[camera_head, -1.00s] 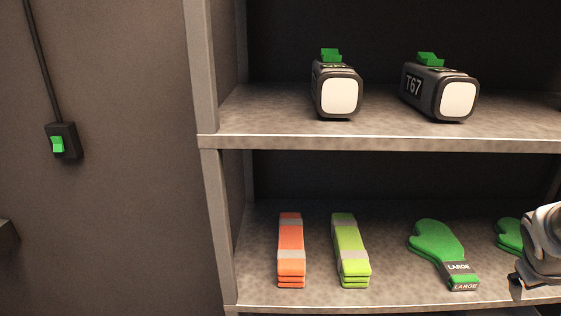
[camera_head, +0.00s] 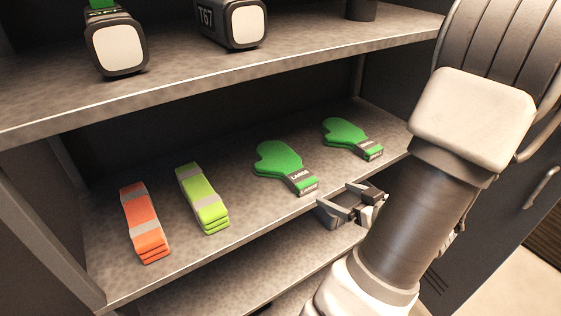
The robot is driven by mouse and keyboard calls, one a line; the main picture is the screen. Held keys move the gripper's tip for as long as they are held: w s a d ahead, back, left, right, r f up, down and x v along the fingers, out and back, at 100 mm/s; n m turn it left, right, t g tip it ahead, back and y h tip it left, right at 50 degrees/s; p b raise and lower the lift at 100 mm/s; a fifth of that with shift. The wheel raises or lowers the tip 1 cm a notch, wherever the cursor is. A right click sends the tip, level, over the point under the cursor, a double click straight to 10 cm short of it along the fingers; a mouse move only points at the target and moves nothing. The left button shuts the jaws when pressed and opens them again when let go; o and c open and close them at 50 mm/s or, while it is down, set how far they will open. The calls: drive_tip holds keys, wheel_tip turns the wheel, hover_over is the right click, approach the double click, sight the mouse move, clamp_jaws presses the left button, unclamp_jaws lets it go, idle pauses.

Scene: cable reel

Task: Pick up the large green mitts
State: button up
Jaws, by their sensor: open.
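A pair of green mitts (camera_head: 279,160) lies on the lower shelf, with a dark cuff band that reads LARGE. A second pair of green mitts (camera_head: 346,133) lies to its right, nearer the shelf's right side; its band text is too small to read. My gripper (camera_head: 335,202) is open and empty. It is just in front of the shelf's front edge, below and to the right of the LARGE mitts and apart from both pairs.
The lower shelf (camera_head: 113,274) also holds an orange folded stack (camera_head: 143,218) and a yellow-green folded stack (camera_head: 203,196) to the left. Two dark devices with white faces, one a lamp-like T67 unit (camera_head: 235,23), stand on the upper shelf (camera_head: 69,100). Another shelf edge lies below.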

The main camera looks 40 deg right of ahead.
sight(300, 177)
drive_tip(key=b+x, duration=0.1)
drive_tip(key=x, duration=1.1)
drive_tip(key=b+x, duration=0.1)
drive_tip(key=x, duration=0.4)
drive_tip(key=shift+d, duration=0.2)
drive_tip(key=c, duration=1.2)
drive_tip(key=shift+r, duration=0.1)
drive_tip(key=shift+c, duration=0.2)
